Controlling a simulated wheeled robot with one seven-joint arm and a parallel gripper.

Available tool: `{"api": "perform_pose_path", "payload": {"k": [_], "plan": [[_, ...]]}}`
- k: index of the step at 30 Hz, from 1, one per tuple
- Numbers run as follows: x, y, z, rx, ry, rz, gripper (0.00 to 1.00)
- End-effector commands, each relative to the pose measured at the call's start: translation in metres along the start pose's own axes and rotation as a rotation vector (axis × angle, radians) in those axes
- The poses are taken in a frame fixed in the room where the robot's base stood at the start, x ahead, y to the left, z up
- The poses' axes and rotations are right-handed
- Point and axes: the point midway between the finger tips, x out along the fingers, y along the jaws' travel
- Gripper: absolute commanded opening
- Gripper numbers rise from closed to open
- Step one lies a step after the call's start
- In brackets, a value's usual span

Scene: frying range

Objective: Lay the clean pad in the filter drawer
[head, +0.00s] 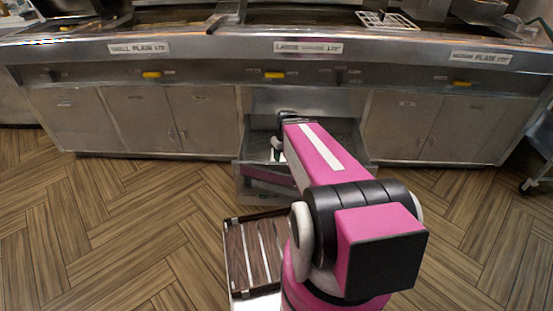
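The filter drawer (243,172) is a grey metal drawer, pulled out low in the middle of the range. My arm reaches over it from the front right. My gripper (279,150) is at the arm's far end, over or inside the drawer; the arm and wrist cover most of it, and its fingers cannot be made out. I cannot make out the clean pad clearly. The inside of the drawer is partly seen as grey surfaces left of the arm, and my arm hides much of its right side.
A dark slatted tray (234,262) with pale strips is at the lower middle, left of my arm. Shut cabinet doors (135,120) flank the drawer. A wheeled cart (543,150) stands at the right edge. The wooden floor (110,230) at the left is clear.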

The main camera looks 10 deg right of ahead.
Motion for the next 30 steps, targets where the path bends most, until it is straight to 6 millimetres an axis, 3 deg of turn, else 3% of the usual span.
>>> {"api": "perform_pose_path", "payload": {"k": [1,3,7,30], "plan": [[-0.007,-0.017,0.013,0.055,-0.003,0.026,0.4],[-0.013,-0.029,0.02,0.133,-0.003,0.056,0.4],[-0.019,-0.042,0.028,0.228,0.002,0.092,0.4],[-0.021,-0.045,0.029,0.267,0.004,0.104,0.4]]}}
